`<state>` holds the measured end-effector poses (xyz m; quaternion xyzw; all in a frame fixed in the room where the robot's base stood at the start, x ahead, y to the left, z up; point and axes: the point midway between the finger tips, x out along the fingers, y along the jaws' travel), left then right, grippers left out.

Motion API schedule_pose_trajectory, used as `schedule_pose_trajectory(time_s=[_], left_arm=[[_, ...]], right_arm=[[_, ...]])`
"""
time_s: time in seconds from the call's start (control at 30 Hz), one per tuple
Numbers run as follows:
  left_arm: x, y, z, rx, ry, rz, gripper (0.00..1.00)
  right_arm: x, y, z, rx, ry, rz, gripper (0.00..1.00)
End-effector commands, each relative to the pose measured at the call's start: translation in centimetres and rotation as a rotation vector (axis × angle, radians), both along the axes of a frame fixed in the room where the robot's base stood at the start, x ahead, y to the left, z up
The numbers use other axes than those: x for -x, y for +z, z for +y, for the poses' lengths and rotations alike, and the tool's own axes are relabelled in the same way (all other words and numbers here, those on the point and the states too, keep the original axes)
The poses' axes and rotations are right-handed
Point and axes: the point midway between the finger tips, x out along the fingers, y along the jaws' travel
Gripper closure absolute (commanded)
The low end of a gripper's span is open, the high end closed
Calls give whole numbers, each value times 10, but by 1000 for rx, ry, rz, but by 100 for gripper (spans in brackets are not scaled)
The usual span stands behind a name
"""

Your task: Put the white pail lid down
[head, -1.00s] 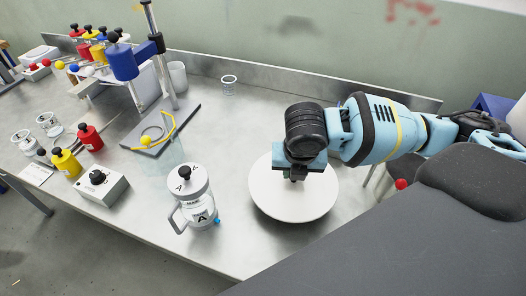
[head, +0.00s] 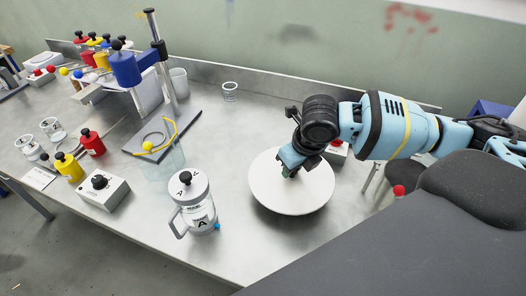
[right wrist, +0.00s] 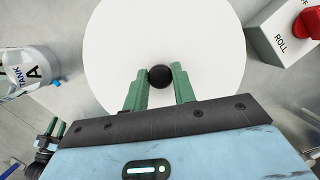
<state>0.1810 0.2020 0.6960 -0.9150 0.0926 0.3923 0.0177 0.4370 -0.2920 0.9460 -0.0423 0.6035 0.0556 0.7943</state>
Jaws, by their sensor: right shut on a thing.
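The white pail lid (head: 300,195) is a wide, flat white disc over the right part of the steel bench. It also fills the upper middle of the right wrist view (right wrist: 160,30), where its black knob (right wrist: 160,77) shows. My right gripper (head: 290,173) is above the lid; its green fingers (right wrist: 160,85) are shut on the knob. The lid looks level and low, but I cannot tell whether it touches the bench. My left gripper (right wrist: 60,130) shows small at the lower left of the right wrist view, its fingers unclear. It is outside the head view.
A clear jug marked A (head: 197,212) stands left of the lid. A stand with a blue cylinder (head: 125,68) is farther left. Bare bench (head: 245,245) lies in front.

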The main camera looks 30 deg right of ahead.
Motion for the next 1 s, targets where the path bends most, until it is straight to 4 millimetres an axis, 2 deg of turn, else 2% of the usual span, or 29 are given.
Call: schedule_pose_trajectory(time_s=[0.1, 0.53, 0.7, 1.0], left_arm=[[2, -2, 0, 0, 0, 5, 64], [8, -10, 0, 1, 0, 23, 64], [9, -11, 0, 1, -1, 27, 64], [9, -11, -1, 2, 1, 26, 64]], right_arm=[[-27, -2, 4, -2, -3, -2, 100], [-109, -10, 11, -2, -2, -1, 100], [-124, -12, 12, 0, -1, 0, 100], [-129, -12, 13, 0, -1, -1, 100]])
